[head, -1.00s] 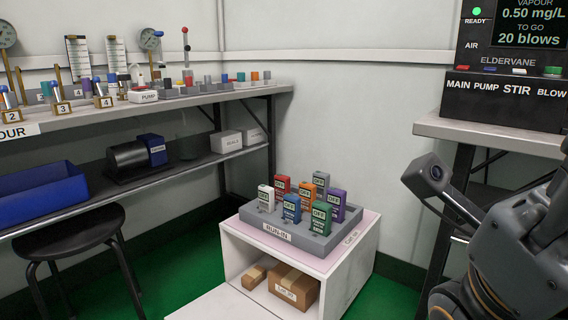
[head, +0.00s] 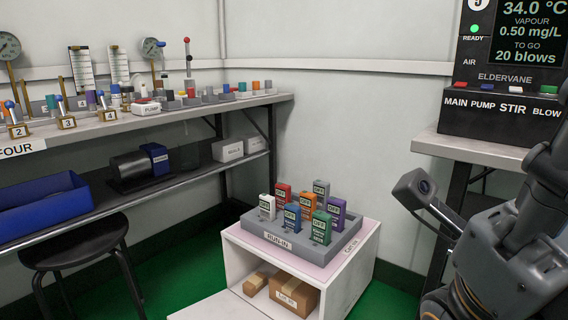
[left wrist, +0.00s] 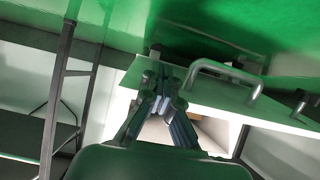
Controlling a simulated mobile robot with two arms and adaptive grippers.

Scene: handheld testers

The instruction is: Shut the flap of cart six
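Cart six is a low white cart (head: 345,275) with a pinkish top, at the lower middle of the head view. Its front is open, showing cardboard boxes (head: 294,292) inside. Its white flap (head: 215,306) lies folded down at the front, cut off by the picture's bottom edge. In the left wrist view a panel, seemingly the flap (left wrist: 205,92), carries a metal bar handle (left wrist: 225,73). My left gripper (left wrist: 163,85) is beside that handle, fingertips together, holding nothing visible. Contact with the panel cannot be told. My right arm shows at the right; its fingers are not visible.
A grey rack (head: 290,240) of several coloured testers stands on the cart. A black stool (head: 75,245) and a workbench (head: 150,120) are at the left. A bench with an instrument (head: 515,80) stands at the right. Green floor shows between stool and cart.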

